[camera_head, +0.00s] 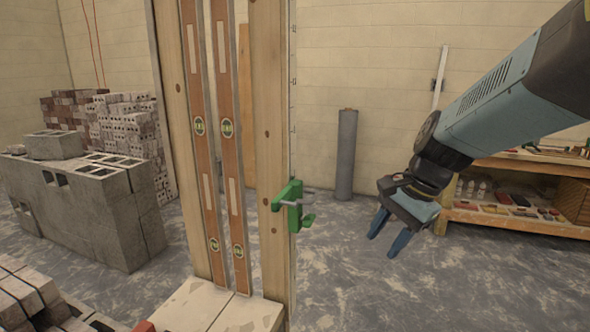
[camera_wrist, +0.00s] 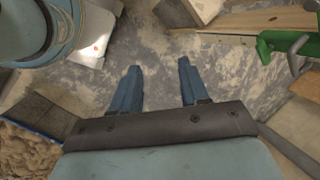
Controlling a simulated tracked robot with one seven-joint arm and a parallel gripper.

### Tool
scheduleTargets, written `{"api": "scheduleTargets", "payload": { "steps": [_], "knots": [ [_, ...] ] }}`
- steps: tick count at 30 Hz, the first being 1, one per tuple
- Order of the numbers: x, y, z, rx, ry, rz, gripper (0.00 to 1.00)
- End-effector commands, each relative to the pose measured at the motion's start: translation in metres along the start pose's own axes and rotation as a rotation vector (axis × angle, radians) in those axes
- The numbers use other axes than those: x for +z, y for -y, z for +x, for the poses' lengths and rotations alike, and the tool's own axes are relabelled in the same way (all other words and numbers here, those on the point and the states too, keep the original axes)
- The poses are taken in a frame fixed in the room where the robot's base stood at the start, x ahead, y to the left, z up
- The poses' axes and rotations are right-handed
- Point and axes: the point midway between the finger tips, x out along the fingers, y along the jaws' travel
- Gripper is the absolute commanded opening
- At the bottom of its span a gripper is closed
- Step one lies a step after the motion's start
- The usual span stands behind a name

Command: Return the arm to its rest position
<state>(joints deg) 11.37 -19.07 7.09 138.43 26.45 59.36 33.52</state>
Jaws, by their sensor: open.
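My gripper (camera_head: 388,236) hangs at the end of my blue-grey arm, right of the middle in the head view. Its two blue fingers point down and are apart, with nothing between them. In the wrist view the gripper (camera_wrist: 158,85) also shows both fingers spread over the bare, stained floor. The arm reaches in from the upper right. It is apart from the green clamp on the wooden post.
Two spirit levels (camera_head: 226,130) stand between wooden posts with a green clamp (camera_head: 293,207). Grey blocks (camera_head: 95,215) stand at the left. A grey roll (camera_head: 346,155) stands by the wall; a wooden shelf (camera_head: 510,222) stands at the right. Floor (camera_head: 345,285) below my gripper is clear.

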Motion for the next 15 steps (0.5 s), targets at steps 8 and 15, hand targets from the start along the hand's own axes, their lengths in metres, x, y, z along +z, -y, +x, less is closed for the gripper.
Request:
{"api": "scheduleTargets", "payload": {
  "steps": [8, 15],
  "knots": [
    [0.011, -0.034, -0.041, 0.036, -0.248, -0.464, 0.45],
    [0.015, -0.059, -0.072, 0.098, -0.433, -0.805, 0.45]
  ]
}}
